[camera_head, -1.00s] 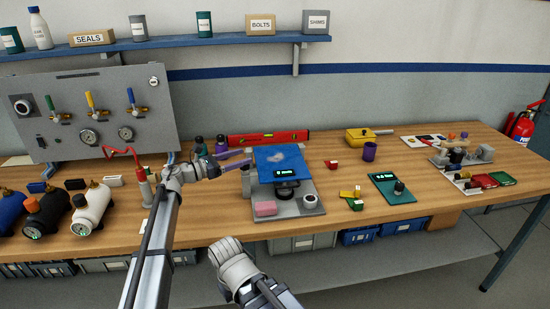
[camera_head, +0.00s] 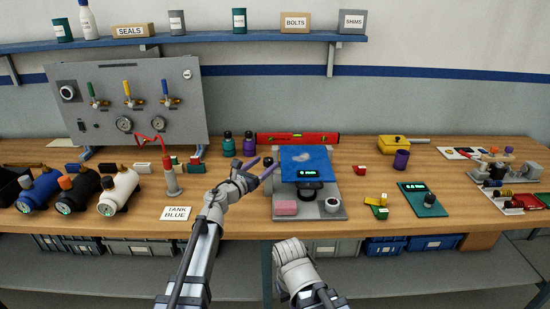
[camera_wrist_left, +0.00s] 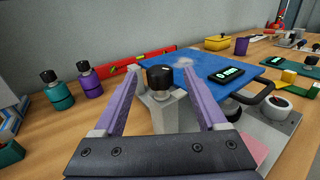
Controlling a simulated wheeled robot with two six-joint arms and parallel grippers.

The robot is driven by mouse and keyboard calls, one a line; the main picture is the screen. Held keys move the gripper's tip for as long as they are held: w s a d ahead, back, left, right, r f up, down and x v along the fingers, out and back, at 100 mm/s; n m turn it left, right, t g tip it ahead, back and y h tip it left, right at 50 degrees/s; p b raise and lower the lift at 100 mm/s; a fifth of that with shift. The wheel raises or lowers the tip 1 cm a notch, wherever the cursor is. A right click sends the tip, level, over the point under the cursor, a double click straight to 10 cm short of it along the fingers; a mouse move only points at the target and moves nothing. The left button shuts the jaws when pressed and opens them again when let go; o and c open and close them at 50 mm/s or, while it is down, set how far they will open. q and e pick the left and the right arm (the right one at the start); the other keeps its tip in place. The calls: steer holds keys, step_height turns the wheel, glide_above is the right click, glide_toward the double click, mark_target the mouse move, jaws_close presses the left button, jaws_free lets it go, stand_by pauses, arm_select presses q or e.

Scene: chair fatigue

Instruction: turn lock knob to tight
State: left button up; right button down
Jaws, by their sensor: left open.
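The lock knob (camera_wrist_left: 160,77) is a black round knob on top of a grey post (camera_wrist_left: 166,112) at the left side of a fixture with a blue plate (camera_head: 306,160). In the head view it is small and partly hidden beside my left gripper (camera_head: 263,168). My left gripper also shows in the wrist view (camera_wrist_left: 160,74), open, with purple fingers on either side of the knob and gaps visible. I cannot tell whether they reach its depth. My right gripper (camera_head: 292,250) is low in front of the bench, apart from the fixture; its jaws cannot be made out.
Teal and purple bottles (camera_head: 249,144) and a red level (camera_head: 298,138) stand behind. The "TANK BLUE" card (camera_head: 177,213) lies left. Bench is clear between the card and the fixture.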

mark_target(271, 158)
arm_select(q)
steer(key=x, duration=0.6)
steer(key=shift+w, duration=0.15)
jaws_close()
stand_by(0.4)
